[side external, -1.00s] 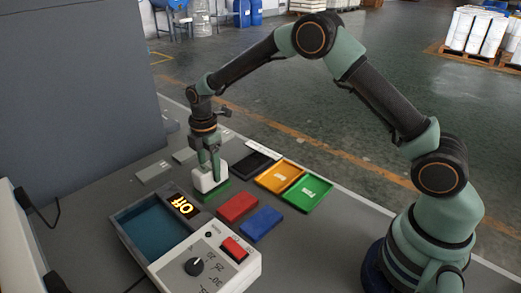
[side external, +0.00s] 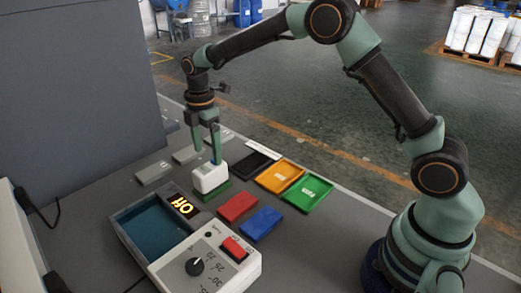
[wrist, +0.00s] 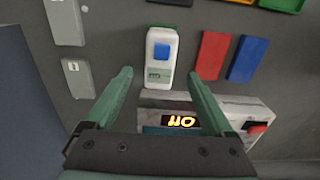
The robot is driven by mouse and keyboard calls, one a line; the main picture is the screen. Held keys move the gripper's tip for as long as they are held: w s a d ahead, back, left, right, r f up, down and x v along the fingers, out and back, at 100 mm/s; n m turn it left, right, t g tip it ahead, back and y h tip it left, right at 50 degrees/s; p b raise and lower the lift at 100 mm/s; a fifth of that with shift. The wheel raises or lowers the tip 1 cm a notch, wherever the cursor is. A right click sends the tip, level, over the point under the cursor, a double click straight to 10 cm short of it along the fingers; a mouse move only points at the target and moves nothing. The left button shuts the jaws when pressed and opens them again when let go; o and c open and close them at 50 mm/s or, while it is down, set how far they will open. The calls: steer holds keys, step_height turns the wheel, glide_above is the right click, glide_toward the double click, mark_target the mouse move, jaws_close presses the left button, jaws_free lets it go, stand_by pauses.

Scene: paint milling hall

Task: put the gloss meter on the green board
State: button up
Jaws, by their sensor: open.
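The gloss meter (side external: 210,178) is a small white block with a blue button on top. It rests on the green board (side external: 217,195), whose green edge shows beneath it at the front and right. In the wrist view the gloss meter (wrist: 160,62) lies ahead of my fingers, with a strip of green at its far end. My gripper (side external: 206,160) is open and empty, its fingertips just above the meter. In the wrist view my gripper (wrist: 160,76) has its fingers spread either side of the meter's near end.
Red (side external: 238,207) and blue (side external: 261,224) blocks lie right of the meter. Black (side external: 252,164), orange (side external: 279,177) and green (side external: 307,194) trays lie behind them. A control box (side external: 190,250) with a knob stands in front. Grey plates (side external: 154,173) lie left.

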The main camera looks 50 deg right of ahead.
mark_target(210, 167)
steer(key=s+d+r+m+t, duration=0.1)
steer(key=s+r+m, duration=0.1)
steer(key=r, duration=0.4)
steer(key=s+d+r+m, duration=0.2)
steer(key=s+r, duration=0.1)
steer(key=r, duration=0.3)
steer(key=s+d+r+m+t, duration=0.1)
steer(key=s+d+m+t, duration=0.1)
steer(key=s+m, duration=0.5)
steer(key=s+d+m+t, duration=0.2)
steer(key=s+d+m, duration=0.1)
steer(key=s+m, duration=0.4)
steer(key=s, duration=0.3)
steer(key=shift+s+r+t, duration=0.15)
steer(key=shift+r+t, duration=0.15)
steer(key=shift+r, duration=0.05)
